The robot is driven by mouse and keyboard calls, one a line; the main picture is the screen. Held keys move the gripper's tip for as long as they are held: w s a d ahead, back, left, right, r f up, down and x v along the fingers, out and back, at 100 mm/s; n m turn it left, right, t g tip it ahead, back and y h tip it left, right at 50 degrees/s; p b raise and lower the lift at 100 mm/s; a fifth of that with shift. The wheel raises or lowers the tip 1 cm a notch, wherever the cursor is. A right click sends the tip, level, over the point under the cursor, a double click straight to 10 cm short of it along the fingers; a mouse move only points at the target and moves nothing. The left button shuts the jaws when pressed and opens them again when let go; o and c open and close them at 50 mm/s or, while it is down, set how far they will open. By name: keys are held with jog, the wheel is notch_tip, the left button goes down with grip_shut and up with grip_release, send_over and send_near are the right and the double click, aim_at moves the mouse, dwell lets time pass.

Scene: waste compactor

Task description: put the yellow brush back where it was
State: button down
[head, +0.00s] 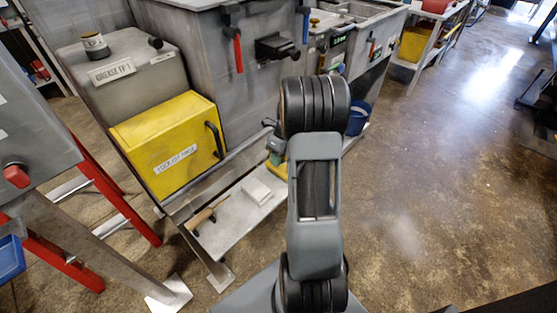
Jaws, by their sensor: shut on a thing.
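My arm rises through the middle of the view, and its end bends away behind my own upper joint. My gripper is hidden, so its fingers and anything between them cannot be seen. No yellow brush can be made out clearly. A small yellow patch with a grey-green part (277,160) shows just left of my arm at the far end of the low shelf; I cannot tell what it is.
The low grey shelf (232,222) holds a white block (257,191) and a wooden-handled tool (205,215). A yellow lockout box (168,145) stands behind it. A blue bucket (357,118) is right of my arm.

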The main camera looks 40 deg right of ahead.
jog(key=shift+f, duration=0.35)
jog(key=c, duration=1.1)
grip_release()
jog(key=shift+o, duration=0.2)
jog(key=v, duration=0.7)
jog(key=s+a+r+n+h, duration=0.1)
jog(key=a+r+n+h, duration=0.1)
jog(key=a+r+n, duration=0.5)
jog(key=s+a+n+t, duration=0.1)
jog(key=s+a+n, duration=0.2)
jog(key=n, duration=0.6)
jog(key=s+a+n+t, duration=0.1)
jog(key=s+a+n, duration=0.3)
jog(key=a+n, duration=0.3)
jog(key=s+a+n+t+h, duration=0.1)
jog(key=s+a+n, duration=0.3)
jog(key=n, duration=0.6)
jog(key=shift+s+a+n+t+p, duration=0.2)
jog(key=shift+a+n+t+p, duration=0.1)
jog(key=shift+a+n+p, duration=0.2)
